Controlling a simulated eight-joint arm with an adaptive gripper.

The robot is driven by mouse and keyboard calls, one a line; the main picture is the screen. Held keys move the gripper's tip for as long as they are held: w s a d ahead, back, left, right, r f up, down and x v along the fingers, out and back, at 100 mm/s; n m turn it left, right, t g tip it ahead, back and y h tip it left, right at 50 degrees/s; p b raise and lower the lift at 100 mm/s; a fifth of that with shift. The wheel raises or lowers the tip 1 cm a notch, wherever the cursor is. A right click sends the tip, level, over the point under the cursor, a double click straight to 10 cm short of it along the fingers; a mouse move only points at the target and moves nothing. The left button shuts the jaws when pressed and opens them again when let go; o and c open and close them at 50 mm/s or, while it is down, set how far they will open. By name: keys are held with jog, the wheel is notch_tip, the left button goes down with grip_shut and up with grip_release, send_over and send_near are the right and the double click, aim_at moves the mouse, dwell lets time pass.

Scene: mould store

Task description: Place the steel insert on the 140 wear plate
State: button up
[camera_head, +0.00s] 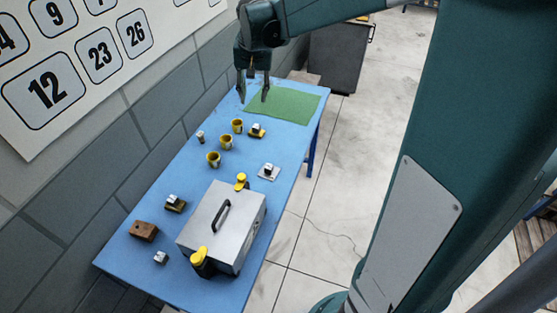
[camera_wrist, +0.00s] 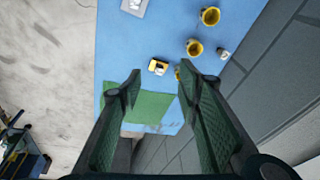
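My gripper (camera_head: 253,92) is open and empty above the far end of the blue table. In the wrist view its two fingers (camera_wrist: 159,80) are spread apart. Small steel-coloured pieces stand loose on the table: one (camera_head: 201,137) left of the yellow cups, also in the wrist view (camera_wrist: 222,54), and one (camera_head: 161,257) at the near end. Other pale pieces sit on small plates: a yellow plate (camera_head: 262,134), a pale grey plate (camera_head: 262,176) and a dark-yellow plate (camera_head: 178,209). No plate marking is legible, so I cannot tell which is the 140 wear plate.
Yellow cups (camera_head: 226,142) stand mid-table. A metal case (camera_head: 225,228) with a black handle and yellow-topped parts fills the near right. A brown block (camera_head: 144,231) lies near left. A green mat (camera_head: 290,103) lies clear at the far end. A wall runs along the left.

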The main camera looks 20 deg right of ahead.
jog(key=s+a+r+n+t, duration=0.1)
jog(key=s+a+r, duration=0.15)
jog(key=s, duration=0.65)
jog(key=s+a+r+n+t, duration=0.1)
jog(key=s+r+n, duration=0.15)
jog(key=s, duration=0.55)
jog(key=s+a+f+n+t, duration=0.1)
jog(key=s, duration=0.6)
jog(key=s+a+f+n+t, duration=0.1)
jog(key=s+f, duration=0.1)
jog(key=s, duration=0.6)
jog(key=shift+s+a+f+t, duration=0.2)
jog(key=shift+s+a+t, duration=0.05)
jog(key=shift+s+t, duration=0.05)
